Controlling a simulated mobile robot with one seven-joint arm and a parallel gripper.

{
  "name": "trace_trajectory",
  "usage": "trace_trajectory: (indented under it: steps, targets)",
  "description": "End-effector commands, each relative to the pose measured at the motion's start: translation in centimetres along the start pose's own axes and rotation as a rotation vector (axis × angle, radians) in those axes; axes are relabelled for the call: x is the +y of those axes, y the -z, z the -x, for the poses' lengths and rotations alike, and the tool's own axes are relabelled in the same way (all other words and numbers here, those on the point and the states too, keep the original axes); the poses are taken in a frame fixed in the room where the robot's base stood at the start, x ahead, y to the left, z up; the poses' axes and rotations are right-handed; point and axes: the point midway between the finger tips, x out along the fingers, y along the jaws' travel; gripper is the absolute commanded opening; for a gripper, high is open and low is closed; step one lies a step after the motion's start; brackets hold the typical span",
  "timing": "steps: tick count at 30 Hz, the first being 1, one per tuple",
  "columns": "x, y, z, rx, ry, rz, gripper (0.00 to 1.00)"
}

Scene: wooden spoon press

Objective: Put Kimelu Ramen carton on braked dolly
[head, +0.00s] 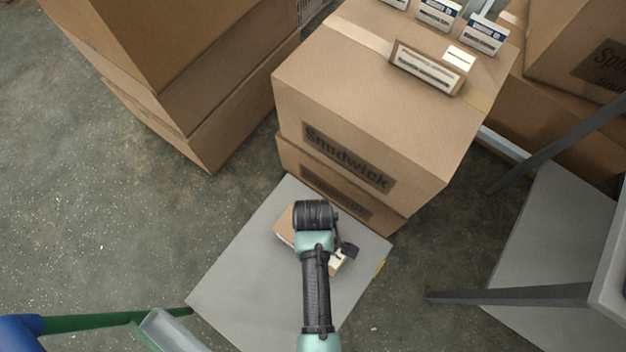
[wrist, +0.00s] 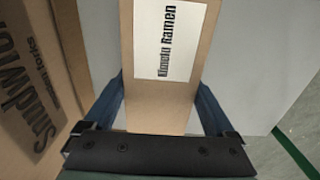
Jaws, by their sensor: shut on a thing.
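The Kimelu Ramen carton (wrist: 160,100) is a small brown box with a white label, between the two blue fingers of my gripper (wrist: 161,90) in the wrist view. My gripper is shut on it. In the head view the carton (head: 286,229) shows partly from under my wrist, over a flat grey platform (head: 225,290) that looks like the dolly deck. I cannot tell whether the carton touches the platform. My fingertips are hidden in the head view.
Large Smudwick cartons (head: 395,110) stand stacked right behind the platform, with small boxes on top. Another carton stack (head: 190,75) is at the upper left. A grey table-like frame (head: 545,250) is at the right. Concrete floor at the left is open.

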Motion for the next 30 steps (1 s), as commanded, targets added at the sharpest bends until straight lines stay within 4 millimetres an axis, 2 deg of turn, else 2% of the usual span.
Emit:
trace_trajectory:
  steps: [1,2,13,14,15,23,26,30]
  targets:
    - [0.1,0.1,-1.0,0.001,-0.001,0.0,0.12]
    - [0.1,0.1,-1.2,0.001,-0.001,0.0,0.12]
    - [0.1,0.1,-1.5,0.001,-0.002,0.0,0.12]
    - [0.0,0.0,-1.4,0.001,-0.001,0.0,0.93]
    - [0.0,0.0,-1.4,0.001,-0.001,0.0,1.0]
    - [0.0,0.0,-1.3,0.001,-0.001,0.0,1.0]
    - [0.1,0.0,-0.4,0.001,-0.002,-0.001,1.0]
    - [0.1,0.0,2.1,0.002,-0.003,-0.001,1.0]
